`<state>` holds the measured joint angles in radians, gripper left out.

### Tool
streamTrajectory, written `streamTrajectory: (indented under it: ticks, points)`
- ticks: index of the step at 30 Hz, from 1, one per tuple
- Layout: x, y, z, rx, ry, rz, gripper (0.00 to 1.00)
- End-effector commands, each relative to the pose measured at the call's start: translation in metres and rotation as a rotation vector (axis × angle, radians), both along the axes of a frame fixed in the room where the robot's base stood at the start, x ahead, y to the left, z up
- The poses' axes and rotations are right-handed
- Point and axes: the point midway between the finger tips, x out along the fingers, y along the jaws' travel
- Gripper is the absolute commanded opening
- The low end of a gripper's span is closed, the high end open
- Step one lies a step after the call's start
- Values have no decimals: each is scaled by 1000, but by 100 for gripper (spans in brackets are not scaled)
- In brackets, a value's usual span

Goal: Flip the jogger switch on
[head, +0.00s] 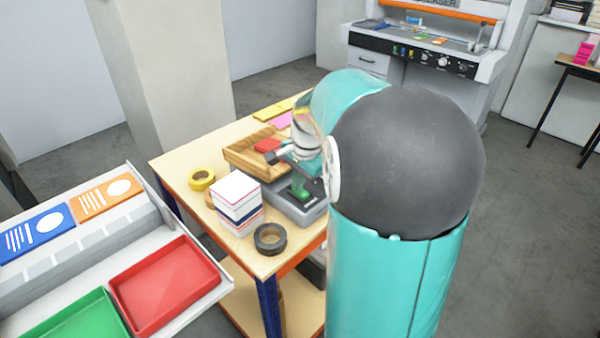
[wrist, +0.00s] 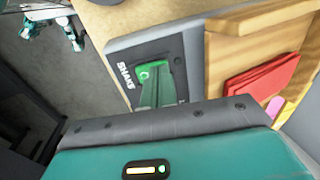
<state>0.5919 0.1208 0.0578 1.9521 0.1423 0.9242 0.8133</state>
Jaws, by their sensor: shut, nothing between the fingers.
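The jogger is a grey base (head: 297,207) with a wooden tray (head: 240,160) on it, on the small table. Its green switch (head: 300,192) is on the near face of the base; in the wrist view the switch (wrist: 160,82) sits in a dark plate beside the word SHAKE. I cannot tell which way it is set. My gripper (head: 301,169) is shut and empty, just above the switch; I cannot tell whether it touches. My arm hides part of the jogger's right side.
Beside the jogger are a stack of paper blocks (head: 238,200), black tape (head: 270,238) and yellow tape (head: 201,180). A red pad (head: 268,145) lies in the tray. A rack with a red bin (head: 165,285) stands at left. A machine (head: 425,50) stands behind; grey floor is open at right.

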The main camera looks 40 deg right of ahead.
Motion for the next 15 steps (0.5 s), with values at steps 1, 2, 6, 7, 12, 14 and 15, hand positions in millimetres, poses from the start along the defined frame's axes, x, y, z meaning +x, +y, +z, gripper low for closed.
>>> streamTrajectory:
  ticks: [1, 2, 6, 7, 12, 14, 15]
  points:
    - [0, 0, -1, 0, 0, 0, 0]
    - [0, 0, -1, 0, 0, 0, 0]
    - [0, 0, 0, 0, 0, 0, 0]
    - [0, 0, 0, 0, 0, 0, 0]
    - [2, 1, -3, -4, 28, 3, 0]
    - [4, 1, -6, -7, 62, 5, 0]
    - [6, 2, -9, -10, 92, 6, 0]
